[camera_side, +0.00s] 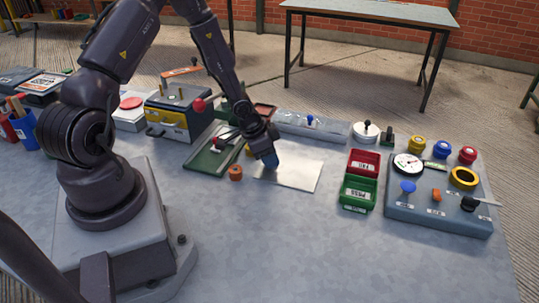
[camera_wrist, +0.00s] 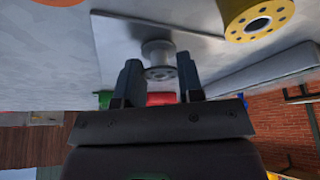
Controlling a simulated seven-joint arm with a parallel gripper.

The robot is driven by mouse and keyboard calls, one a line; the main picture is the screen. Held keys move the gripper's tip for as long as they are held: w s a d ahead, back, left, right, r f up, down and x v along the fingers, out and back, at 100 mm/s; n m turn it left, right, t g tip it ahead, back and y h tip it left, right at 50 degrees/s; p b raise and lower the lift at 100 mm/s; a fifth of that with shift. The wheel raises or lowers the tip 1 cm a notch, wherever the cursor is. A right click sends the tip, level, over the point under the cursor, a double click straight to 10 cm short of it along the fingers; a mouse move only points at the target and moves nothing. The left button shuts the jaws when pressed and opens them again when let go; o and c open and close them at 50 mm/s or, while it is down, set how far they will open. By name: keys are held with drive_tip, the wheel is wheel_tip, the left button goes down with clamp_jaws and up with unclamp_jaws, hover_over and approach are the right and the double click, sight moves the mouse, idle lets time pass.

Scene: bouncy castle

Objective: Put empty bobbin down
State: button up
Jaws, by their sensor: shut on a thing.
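My gripper (camera_wrist: 159,66) is shut on the empty bobbin (camera_wrist: 158,47), a bare grey metal spool with a holed flange, held between the two fingertips. It stands over the pale sheet (camera_wrist: 115,40); I cannot tell whether it touches it. In the side view my gripper (camera_side: 268,160) points down at the left part of the sheet (camera_side: 297,176), and the bobbin is hidden there. An orange bobbin (camera_side: 235,173) stands on the table left of the sheet. A yellow bobbin (camera_wrist: 248,16) is near the sheet's edge in the wrist view.
A green board (camera_side: 208,160) lies left of the sheet. A grey strip (camera_side: 325,129) with a blue knob lies behind. Red (camera_side: 362,154) and green (camera_side: 368,182) trays stand to the right, then a control panel (camera_side: 435,215). The table's front (camera_side: 330,255) is clear.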

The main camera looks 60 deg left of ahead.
drive_tip(key=o, duration=0.9)
drive_tip(key=shift+f, duration=0.1)
drive_tip(key=shift+v, duration=3.95)
drive_tip(key=shift+w, duration=0.1)
